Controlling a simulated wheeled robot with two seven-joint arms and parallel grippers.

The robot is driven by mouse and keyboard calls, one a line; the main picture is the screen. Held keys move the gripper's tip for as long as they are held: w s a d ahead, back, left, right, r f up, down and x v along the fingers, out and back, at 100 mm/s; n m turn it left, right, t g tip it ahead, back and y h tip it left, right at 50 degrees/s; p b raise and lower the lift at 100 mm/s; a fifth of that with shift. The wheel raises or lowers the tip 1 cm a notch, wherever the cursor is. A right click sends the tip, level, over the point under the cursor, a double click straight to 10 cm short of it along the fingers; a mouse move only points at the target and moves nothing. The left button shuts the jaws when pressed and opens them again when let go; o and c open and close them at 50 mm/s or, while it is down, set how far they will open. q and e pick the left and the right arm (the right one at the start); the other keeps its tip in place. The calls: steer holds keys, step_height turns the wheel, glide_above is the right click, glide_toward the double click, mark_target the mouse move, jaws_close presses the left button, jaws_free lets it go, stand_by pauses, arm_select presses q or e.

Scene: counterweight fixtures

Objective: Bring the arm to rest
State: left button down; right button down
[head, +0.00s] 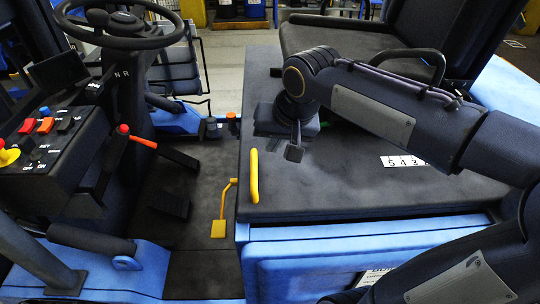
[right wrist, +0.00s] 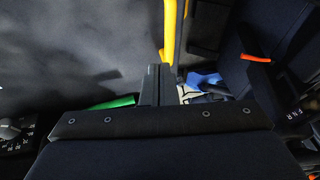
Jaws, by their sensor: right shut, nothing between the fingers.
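My right arm comes in from the right in the head view and reaches over a dark flat cover with a blue body below. My right gripper (head: 294,153) points down above the cover, near its left side. The right wrist view shows its two fingers (right wrist: 157,82) together with nothing between them. A yellow handle (head: 254,176) stands at the cover's left edge, a little below and left of the gripper in the head view. In the right wrist view the yellow handle (right wrist: 170,32) lies just beyond the fingertips, apparently apart from them. My left gripper is out of view.
A dark seat (head: 345,37) with a loop armrest stands behind the arm. The cover's front part is clear.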

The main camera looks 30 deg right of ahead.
steer(key=v, duration=0.5)
steer(key=s+a+f+n+y, duration=0.3)
steer(key=s+f, duration=1.1)
steer(key=shift+a+t, duration=0.2)
steer(key=shift+t, duration=0.2)
steer(key=shift+s, duration=0.1)
